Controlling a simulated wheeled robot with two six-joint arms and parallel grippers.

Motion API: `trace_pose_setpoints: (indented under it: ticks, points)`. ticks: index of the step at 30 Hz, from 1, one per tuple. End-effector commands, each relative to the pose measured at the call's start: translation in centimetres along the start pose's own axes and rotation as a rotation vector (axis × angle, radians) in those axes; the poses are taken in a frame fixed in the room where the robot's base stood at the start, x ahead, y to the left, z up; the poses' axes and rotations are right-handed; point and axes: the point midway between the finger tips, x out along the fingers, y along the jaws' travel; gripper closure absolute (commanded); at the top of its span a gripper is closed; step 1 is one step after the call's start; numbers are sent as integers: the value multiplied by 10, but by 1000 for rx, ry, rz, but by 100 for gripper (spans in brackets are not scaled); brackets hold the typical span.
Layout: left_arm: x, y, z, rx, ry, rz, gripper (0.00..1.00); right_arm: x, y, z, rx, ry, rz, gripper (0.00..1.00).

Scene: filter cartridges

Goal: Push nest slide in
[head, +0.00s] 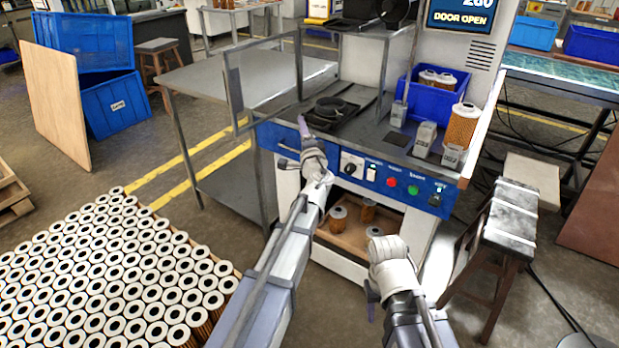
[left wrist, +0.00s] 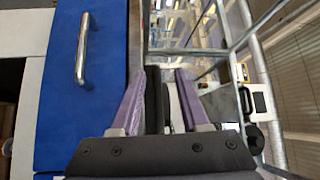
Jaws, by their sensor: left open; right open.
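The nest slide (head: 347,112), a dark plate with a round black nest (head: 331,106) on it, lies on the machine's bench top inside the open frame. My left gripper (head: 303,128) is at the bench's front left edge, just left of the slide. In the left wrist view my left gripper (left wrist: 160,98) has its two purple fingers apart, with dark and light strips between them; I cannot tell whether it touches the slide. My right gripper (head: 371,300) is open and low in front of the machine, partly hidden by its own wrist.
A metal door frame (head: 235,92) stands left of the slide. A blue panel (left wrist: 60,110) with a silver handle (left wrist: 83,48) is left of my left fingers. Grey boxes (head: 425,139) and a blue bin (head: 424,99) stand right. Many cartridges (head: 110,265) fill the lower left. The screen reads DOOR OPEN.

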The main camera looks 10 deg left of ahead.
Motion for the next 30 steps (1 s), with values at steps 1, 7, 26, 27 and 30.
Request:
trace_pose_setpoints:
  ticks: [1,7,26,27,30]
  points:
    - [-12,-3,10,0,-1,0,55,0,0,0,0,0,0,50]
    - [-49,-2,11,2,2,-1,55,6,-1,0,0,0,0,50]
    - [-111,-35,36,-199,-220,160,55,-61,6,4,0,0,0,50]
    - [-114,-36,38,-216,-242,181,55,-67,7,4,0,0,0,50]
    - [-123,-38,43,-257,-296,235,55,-82,8,5,0,0,0,50]
